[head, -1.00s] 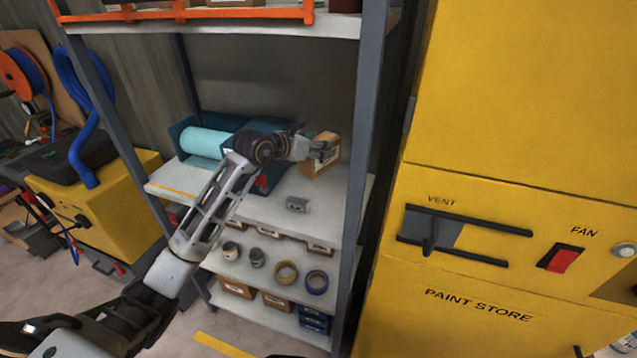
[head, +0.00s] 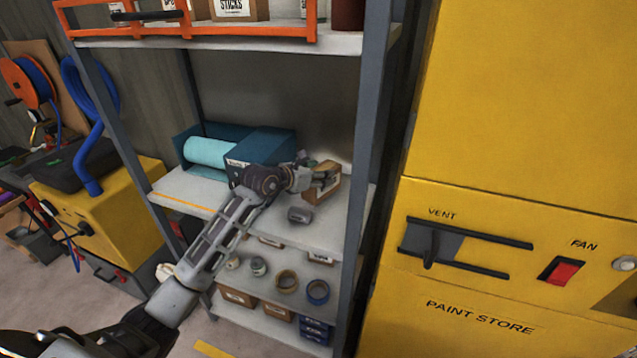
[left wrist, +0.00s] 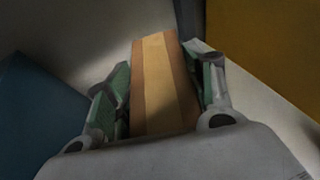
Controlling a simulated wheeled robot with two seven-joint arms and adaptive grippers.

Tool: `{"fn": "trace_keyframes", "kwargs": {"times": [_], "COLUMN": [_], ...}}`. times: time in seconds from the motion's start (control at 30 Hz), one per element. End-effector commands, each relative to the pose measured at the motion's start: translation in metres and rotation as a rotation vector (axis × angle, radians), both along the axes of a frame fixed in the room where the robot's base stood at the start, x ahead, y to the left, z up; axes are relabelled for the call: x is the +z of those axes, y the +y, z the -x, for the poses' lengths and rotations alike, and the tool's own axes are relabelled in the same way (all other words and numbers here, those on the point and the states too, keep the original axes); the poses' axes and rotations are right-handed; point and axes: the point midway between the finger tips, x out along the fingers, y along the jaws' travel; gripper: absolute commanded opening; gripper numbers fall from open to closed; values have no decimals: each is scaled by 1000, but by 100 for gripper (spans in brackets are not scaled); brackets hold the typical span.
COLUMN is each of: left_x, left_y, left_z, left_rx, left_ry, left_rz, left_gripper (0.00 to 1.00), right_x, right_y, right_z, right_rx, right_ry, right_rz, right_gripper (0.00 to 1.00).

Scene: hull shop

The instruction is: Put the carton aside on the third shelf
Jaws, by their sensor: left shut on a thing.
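The carton (head: 322,183) is a small brown box with a pale label, at the right end of the white shelf (head: 330,222) that also bears the teal roll. My left gripper (head: 318,178) reaches in from the left and is shut on the carton. In the left wrist view the carton (left wrist: 160,85) stands between the two green-padded fingers (left wrist: 162,100), with a pale tape strip along it. The carton looks at or just above the shelf surface; I cannot tell whether it touches. My right gripper is out of view.
Left of the carton are a teal roll (head: 210,152) and a blue box (head: 262,147). A small grey item (head: 299,215) lies in front. The right grey post (head: 361,170) stands close by. Tape rolls (head: 317,291) sit on the shelf below. The yellow paint store (head: 510,180) is at right.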

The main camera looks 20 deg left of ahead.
Motion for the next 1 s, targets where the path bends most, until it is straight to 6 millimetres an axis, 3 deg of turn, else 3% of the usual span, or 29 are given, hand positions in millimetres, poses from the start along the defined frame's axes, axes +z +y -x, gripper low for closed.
{"fn": "trace_keyframes", "kwargs": {"times": [0.3,0.8,0.83,1.0], "left_x": [-29,-36,-36,-36], "left_y": [0,0,0,0], "left_z": [0,0,0,0], "left_rx": [1,0,0,0], "left_ry": [1,-1,1,1], "left_rz": [2,0,0,0], "left_gripper": [22,22,57,76], "right_x": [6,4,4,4], "right_y": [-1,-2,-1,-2], "right_z": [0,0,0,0], "right_rx": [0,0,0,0], "right_ry": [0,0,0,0], "right_rz": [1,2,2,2], "right_gripper": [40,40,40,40]}}
